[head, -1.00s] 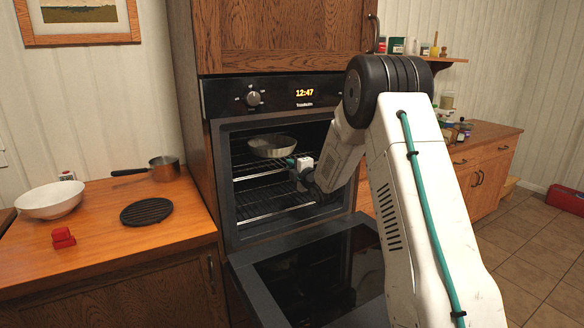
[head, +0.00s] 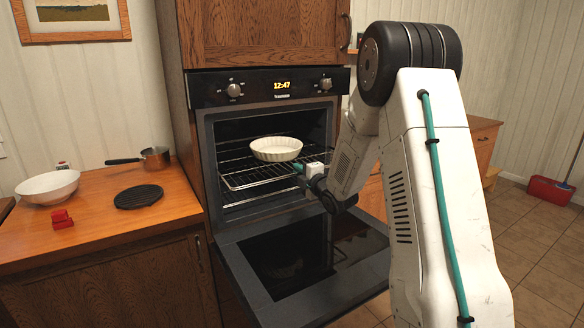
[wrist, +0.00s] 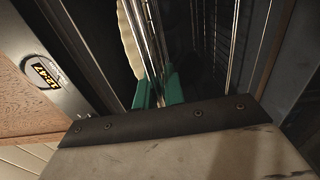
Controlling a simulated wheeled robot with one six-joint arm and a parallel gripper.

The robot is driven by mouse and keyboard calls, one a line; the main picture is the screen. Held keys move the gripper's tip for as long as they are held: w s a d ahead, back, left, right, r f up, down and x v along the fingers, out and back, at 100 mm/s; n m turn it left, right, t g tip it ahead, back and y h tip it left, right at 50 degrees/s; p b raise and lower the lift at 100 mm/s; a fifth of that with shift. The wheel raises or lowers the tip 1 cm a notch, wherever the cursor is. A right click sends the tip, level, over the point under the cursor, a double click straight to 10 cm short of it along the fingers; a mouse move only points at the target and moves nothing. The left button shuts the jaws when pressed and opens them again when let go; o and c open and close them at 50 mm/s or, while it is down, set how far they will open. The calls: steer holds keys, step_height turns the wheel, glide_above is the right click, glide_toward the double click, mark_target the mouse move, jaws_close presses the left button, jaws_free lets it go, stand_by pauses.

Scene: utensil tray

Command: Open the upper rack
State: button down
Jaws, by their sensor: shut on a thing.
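The upper rack (head: 243,181) is a wire rack in the oven, slid part way out past the oven's front frame. A white fluted dish (head: 276,149) sits upright on it. My gripper (head: 300,168) is at the front right part of the rack. In the wrist view, its green fingers (wrist: 158,92) are shut on the rack's wires (wrist: 150,45), with the dish's pale edge (wrist: 131,42) beside them. The oven door (head: 300,262) is folded down and open. My arm hides the right side of the oven opening.
A lower rack (head: 238,203) stays inside the oven. The counter at left holds a white bowl (head: 48,186), a saucepan (head: 155,158), a black trivet (head: 139,196) and a red object (head: 62,219).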

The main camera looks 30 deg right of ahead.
steer(key=shift+s, duration=2.95)
steer(key=c, duration=1.5)
jaws_free()
steer(key=s, duration=0.7)
steer(key=shift+s, duration=0.35)
